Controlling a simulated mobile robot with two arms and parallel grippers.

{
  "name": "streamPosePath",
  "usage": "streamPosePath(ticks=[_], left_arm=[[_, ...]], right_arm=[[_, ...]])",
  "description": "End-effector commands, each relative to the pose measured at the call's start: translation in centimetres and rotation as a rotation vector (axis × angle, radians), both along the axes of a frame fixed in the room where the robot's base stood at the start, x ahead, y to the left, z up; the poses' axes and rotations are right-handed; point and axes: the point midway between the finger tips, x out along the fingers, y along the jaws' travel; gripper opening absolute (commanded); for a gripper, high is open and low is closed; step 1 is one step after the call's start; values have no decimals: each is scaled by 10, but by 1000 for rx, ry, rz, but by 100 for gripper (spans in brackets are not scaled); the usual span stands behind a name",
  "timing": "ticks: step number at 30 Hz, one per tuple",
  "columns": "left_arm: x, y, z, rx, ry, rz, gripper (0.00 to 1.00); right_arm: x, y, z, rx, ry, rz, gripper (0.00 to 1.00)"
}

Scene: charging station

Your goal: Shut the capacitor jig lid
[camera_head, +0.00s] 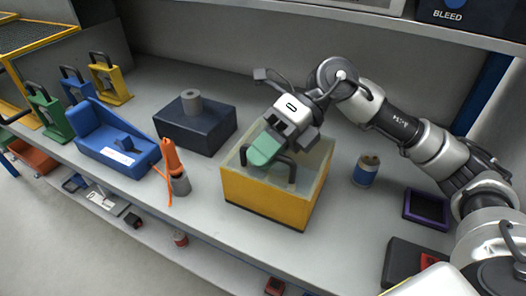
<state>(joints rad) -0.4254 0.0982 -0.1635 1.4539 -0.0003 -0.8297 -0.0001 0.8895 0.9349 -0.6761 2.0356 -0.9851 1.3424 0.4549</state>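A yellow box (262,200) with a clear, see-through upper part stands on the grey bench in the middle of the view. A dark bar handle (283,165) shows at it, partly behind my gripper. It looks like the capacitor jig, but no label shows, and I cannot tell how far its lid is open. My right gripper (265,149) comes in from the right and is over the box, close to the handle. A green, rounded piece shows at its tip. Whether the fingers are open or touch the handle is not clear. My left gripper is out of view.
Left of the box stand an orange-and-grey tool (174,170), a dark block (195,128) with a grey cylinder, and a blue fixture (117,140). A blue-and-tan can (367,170) and purple-rimmed tray (427,209) are at the right. A shelf edge (400,25) runs above.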

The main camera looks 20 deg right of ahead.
Motion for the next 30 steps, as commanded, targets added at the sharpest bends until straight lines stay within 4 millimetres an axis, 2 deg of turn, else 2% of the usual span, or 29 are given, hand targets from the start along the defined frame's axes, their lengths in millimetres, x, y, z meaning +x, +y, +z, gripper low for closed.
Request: streamPosePath(ticks=[1,4,14,24,30], left_arm=[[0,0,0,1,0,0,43],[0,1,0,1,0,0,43],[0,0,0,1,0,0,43],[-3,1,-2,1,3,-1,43],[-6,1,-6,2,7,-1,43]], right_arm=[[0,0,-1,-1,1,-2,23],[0,0,0,0,1,-1,37],[1,-4,2,1,0,-2,37],[14,-48,29,0,0,-5,37],[17,-62,37,0,1,-2,37]])
